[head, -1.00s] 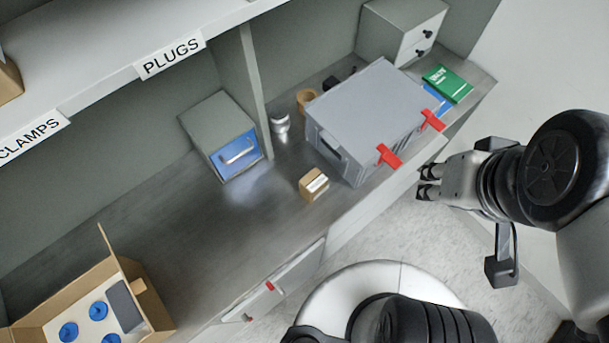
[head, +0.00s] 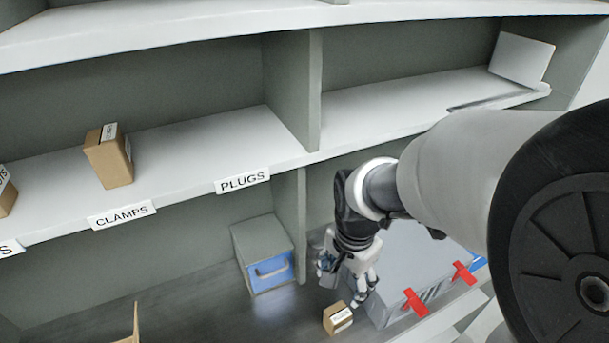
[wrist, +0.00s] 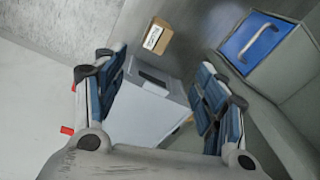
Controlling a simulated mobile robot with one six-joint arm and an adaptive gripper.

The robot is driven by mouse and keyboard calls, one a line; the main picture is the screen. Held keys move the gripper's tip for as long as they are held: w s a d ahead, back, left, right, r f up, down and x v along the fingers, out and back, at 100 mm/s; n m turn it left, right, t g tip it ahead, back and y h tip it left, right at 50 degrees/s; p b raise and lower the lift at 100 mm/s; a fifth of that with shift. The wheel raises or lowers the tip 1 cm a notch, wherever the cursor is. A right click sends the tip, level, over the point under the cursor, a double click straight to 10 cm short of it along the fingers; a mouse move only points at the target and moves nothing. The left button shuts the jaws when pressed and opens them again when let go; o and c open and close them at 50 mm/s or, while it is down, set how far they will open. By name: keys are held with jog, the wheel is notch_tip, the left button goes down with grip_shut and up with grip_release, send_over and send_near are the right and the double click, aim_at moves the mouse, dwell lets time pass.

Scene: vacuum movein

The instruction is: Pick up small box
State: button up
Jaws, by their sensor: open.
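The small box (head: 337,318) is brown cardboard with a white label. It sits on the dark grey countertop, just left of a big grey case with red latches. In the wrist view the small box (wrist: 157,36) lies beyond the fingertips, near the top middle. My gripper (head: 347,282) is above the counter and the left part of the case, a little above the box. In the wrist view my gripper (wrist: 162,75) has its two blue-padded fingers spread wide, with nothing held between them.
The grey case (head: 405,262) stands right beside the small box. A grey cabinet with a blue drawer (head: 271,271) stands behind to the left. The shelf (head: 190,145) above overhangs the counter and holds another brown box (head: 109,157) over the CLAMPS label.

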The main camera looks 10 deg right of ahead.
aim_at(338, 312)
jog(key=f+m+b, duration=0.1)
jog(key=f, duration=0.4)
jog(key=w+f+m+b, duration=0.1)
jog(key=f, duration=0.5)
jog(key=w+f+g+b, duration=0.1)
jog(key=f, duration=0.4)
jog(key=shift+f+m, duration=0.4)
jog(key=shift+d+f+b, duration=0.2)
jog(key=shift+f+b, duration=0.4)
jog(key=shift+f, duration=0.9)
jog(key=shift+d+f+b, duration=0.2)
jog(key=shift+f+b, duration=0.4)
jog(key=shift+f, duration=0.85)
jog(key=shift+r, duration=0.1)
jog(key=c, duration=1.3)
jog(key=shift+r, duration=0.1)
